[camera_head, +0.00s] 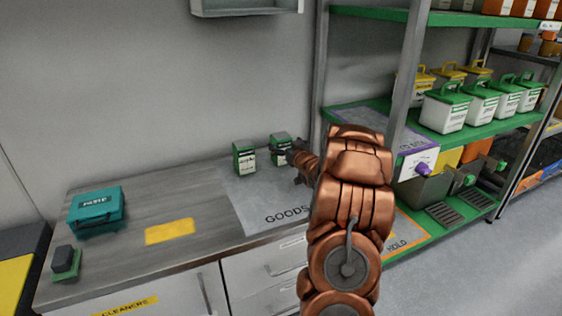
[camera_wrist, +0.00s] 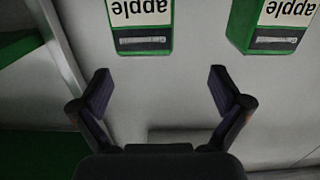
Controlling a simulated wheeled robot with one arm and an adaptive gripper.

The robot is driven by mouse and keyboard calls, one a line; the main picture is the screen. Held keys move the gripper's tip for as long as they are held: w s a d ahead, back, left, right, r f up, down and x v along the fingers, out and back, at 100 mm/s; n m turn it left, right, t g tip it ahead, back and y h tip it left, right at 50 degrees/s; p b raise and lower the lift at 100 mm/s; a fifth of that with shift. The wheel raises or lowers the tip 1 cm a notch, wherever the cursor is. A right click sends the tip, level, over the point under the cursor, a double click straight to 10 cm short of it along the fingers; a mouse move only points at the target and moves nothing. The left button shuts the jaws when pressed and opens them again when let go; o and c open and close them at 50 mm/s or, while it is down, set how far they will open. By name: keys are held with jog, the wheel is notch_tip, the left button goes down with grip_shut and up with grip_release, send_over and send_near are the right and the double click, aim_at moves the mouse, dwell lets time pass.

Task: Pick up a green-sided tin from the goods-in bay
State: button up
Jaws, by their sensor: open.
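Two green-sided tins with white labels stand at the back of the grey goods-in mat (camera_head: 268,198). The left tin (camera_head: 244,159) is fully visible; the right tin (camera_head: 280,141) is partly hidden behind my gripper (camera_head: 294,160). In the wrist view, the labels read "apple" upside down. One tin (camera_wrist: 140,28) is beyond the gap between my fingers, and the other tin (camera_wrist: 275,27) is off to the right. My gripper (camera_wrist: 161,86) is open and empty there, with a visible gap between its fingertips and the tins.
A teal case (camera_head: 96,209) and a small green-based block (camera_head: 66,262) are on the bench's left. A yellow patch (camera_head: 170,231) marks the bench top. A grey rack post (camera_head: 318,75) and green shelves (camera_head: 470,140) of white tubs stand to the right.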

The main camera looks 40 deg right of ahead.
aim_at(281, 136)
jog(key=shift+s+d+f+t, duration=0.3)
jog(key=shift+d+f+t, duration=0.1)
jog(key=shift+d+f, duration=0.3)
jog(key=shift+d+b, duration=0.15)
jog(key=shift+b, duration=0.15)
jog(key=shift+w+d+r, duration=0.15)
jog(key=shift+w, duration=0.5)
jog(key=shift+b+x, duration=0.8)
jog(key=shift+x, duration=2.35)
jog(key=shift+d, duration=0.1)
jog(key=c, duration=1.8)
jog(key=shift+c, duration=0.5)
jog(key=shift+r, duration=0.2)
